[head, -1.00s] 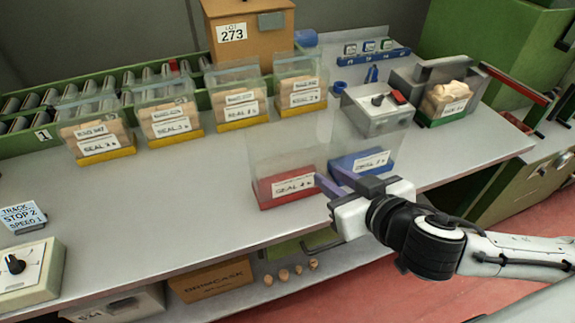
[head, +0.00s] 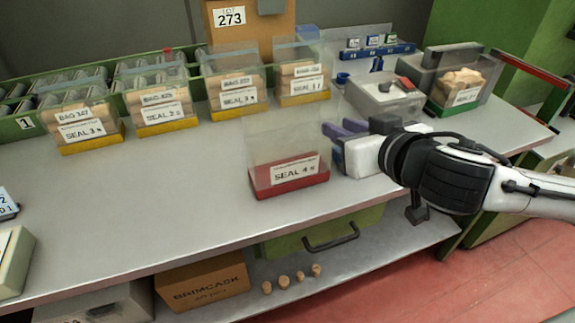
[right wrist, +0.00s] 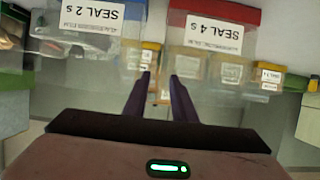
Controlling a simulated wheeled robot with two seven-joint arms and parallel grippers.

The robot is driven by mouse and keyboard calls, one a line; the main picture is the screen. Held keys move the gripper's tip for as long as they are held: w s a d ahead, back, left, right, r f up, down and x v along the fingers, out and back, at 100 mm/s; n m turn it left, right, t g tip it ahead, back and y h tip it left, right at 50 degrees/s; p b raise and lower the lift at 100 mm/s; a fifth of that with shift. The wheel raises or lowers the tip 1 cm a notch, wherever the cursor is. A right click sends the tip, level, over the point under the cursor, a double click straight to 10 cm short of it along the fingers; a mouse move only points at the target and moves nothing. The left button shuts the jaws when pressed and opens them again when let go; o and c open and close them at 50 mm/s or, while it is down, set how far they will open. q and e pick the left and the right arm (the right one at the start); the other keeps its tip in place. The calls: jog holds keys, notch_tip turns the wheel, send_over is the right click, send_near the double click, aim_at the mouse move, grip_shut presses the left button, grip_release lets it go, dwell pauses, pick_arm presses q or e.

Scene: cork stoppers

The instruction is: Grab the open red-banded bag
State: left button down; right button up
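The red-banded bag (head: 290,178) is clear, looks empty, and stands upright near the bench's front edge, labelled SEAL 4 s. It appears upside down at the upper right of the right wrist view (right wrist: 215,12). My right gripper (head: 340,130) is just right of it in the head view, its purple fingers pointing left and back. In the right wrist view the fingers (right wrist: 160,85) are apart with nothing gripped between them. My left gripper is out of view.
Several cork-filled yellow-banded bags (head: 164,105) stand along the green roller rack. A grey sealing machine (head: 385,98) and a green-banded bag (head: 455,97) are at the back right. The bench (head: 190,185) left of the red-banded bag is clear. Several corks (head: 284,282) lie on the lower shelf.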

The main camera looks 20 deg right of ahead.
jog(key=shift+w+f, duration=0.1)
jog(key=b+x, duration=0.1)
jog(key=x, duration=0.4)
jog(key=shift+b, duration=0.3)
grip_shut()
